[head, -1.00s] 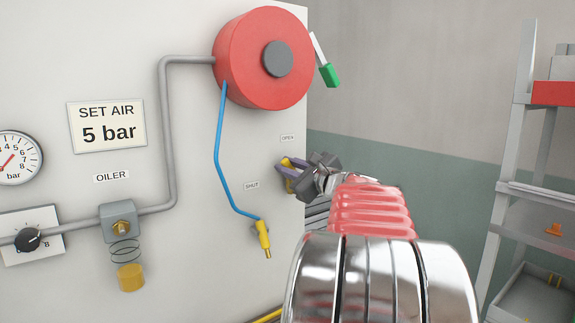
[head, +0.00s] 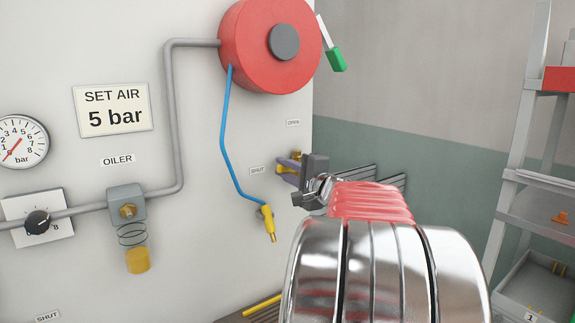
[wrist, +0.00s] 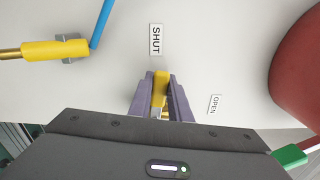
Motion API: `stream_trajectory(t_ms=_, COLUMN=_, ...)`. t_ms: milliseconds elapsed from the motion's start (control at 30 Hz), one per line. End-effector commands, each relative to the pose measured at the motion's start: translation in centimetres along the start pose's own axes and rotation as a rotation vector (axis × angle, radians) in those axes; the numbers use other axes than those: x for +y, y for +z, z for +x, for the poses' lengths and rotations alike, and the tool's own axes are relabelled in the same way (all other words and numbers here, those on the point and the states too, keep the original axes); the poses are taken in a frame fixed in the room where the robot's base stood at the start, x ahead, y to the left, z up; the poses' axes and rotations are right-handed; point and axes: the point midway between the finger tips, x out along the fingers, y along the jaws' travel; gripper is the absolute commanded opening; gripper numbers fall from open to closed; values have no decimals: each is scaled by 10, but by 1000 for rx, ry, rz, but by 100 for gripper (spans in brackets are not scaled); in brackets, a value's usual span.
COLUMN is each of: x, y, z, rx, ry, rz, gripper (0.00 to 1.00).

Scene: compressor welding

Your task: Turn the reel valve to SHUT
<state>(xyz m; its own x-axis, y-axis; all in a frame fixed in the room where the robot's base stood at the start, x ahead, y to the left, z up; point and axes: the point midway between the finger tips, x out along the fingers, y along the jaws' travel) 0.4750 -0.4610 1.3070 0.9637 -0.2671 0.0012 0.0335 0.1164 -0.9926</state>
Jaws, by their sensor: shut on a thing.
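The reel valve's yellow lever (wrist: 160,88) shows between my gripper's purple fingers in the wrist view. My gripper (wrist: 161,95) is shut on it. The lever points towards the SHUT label (wrist: 157,40), with the OPEN label (wrist: 214,104) off to one side. In the head view my gripper (head: 284,169) is at the panel, just right of the SHUT label (head: 258,170) and below the OPEN label (head: 293,122). The fingers hide most of the lever there.
The red hose reel (head: 268,45) is above the valve. A blue hose (head: 225,140) hangs from it to a yellow nozzle (head: 268,222) left of my gripper. A pipe and oiler (head: 127,205) are farther left. A shelf rack (head: 520,170) stands at the right.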

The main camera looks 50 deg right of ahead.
Motion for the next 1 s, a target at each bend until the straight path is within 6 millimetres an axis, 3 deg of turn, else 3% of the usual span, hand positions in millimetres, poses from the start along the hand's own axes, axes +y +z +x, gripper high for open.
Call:
stream_trajectory(t_ms=300, x=12, y=1, z=0, rx=-5, ry=7, rz=-119, gripper=0)
stream_trajectory(t_ms=767, x=15, y=0, z=0, rx=-5, ry=10, rz=-137, gripper=0)
stream_trajectory(t_ms=800, x=15, y=0, z=0, rx=-5, ry=10, rz=-138, gripper=19)
stream_trajectory(t_ms=1000, x=13, y=-1, z=0, rx=-2, ry=7, rz=-137, gripper=33)
